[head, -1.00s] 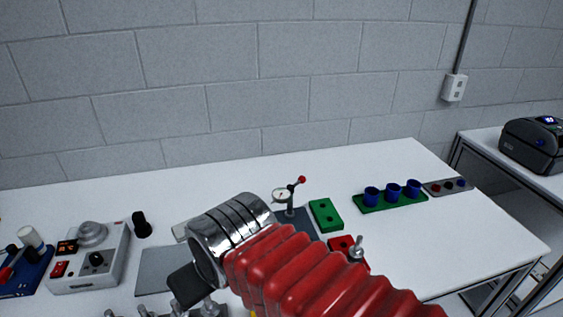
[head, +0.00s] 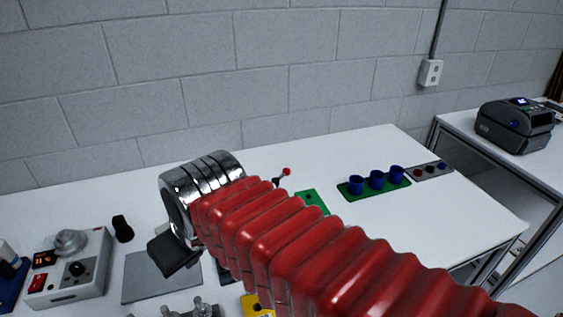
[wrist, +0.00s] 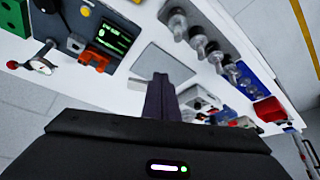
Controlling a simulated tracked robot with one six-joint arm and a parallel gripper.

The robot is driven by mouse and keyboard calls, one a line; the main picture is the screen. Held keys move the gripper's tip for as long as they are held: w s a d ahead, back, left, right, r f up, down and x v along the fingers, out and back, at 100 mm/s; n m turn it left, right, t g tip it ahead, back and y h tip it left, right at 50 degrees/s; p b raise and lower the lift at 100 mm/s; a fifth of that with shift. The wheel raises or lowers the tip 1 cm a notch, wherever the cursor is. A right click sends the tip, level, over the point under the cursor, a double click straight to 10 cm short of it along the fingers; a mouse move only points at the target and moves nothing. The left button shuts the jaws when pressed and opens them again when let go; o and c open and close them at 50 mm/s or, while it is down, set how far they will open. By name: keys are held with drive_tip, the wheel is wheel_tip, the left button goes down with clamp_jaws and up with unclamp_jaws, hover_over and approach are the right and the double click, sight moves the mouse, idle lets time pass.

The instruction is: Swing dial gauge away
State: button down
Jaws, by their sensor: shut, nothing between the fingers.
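The dial gauge stands towards the back of the white table. In the head view only its red-knobbed lever (head: 284,174) shows above my red-sleeved arm, which hides the dial and most of the stand. In the wrist view the dial gauge (wrist: 41,66) is at the upper left, with a pale round face and a red ball (wrist: 12,65) on its lever. My gripper (wrist: 161,82) is shut and empty, apart from the gauge and to its right in the wrist view.
A green block (head: 312,200) is beside the gauge. A green rack (head: 374,188) with blue cups stands further right. A grey plate (head: 160,277) and a control box (head: 68,266) are at left. A yellow part (head: 257,306) lies below my arm.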

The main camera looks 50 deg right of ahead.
drive_tip(key=w+d+r+g, duration=0.1)
drive_tip(key=w+d+r, duration=0.2)
drive_tip(key=w+d, duration=0.45)
drive_tip(key=w+d+r, duration=0.3)
drive_tip(key=w+d, duration=0.2)
drive_tip(key=d, duration=0.5)
drive_tip(key=w+d+f+n, duration=0.1)
drive_tip(key=d+f, duration=0.1)
drive_tip(key=d, duration=2)
drive_tip(key=shift+w, duration=0.35)
drive_tip(key=shift+d, duration=0.1)
wheel_tip(320, 180, down, 10)
drive_tip(key=shift+s, duration=0.25)
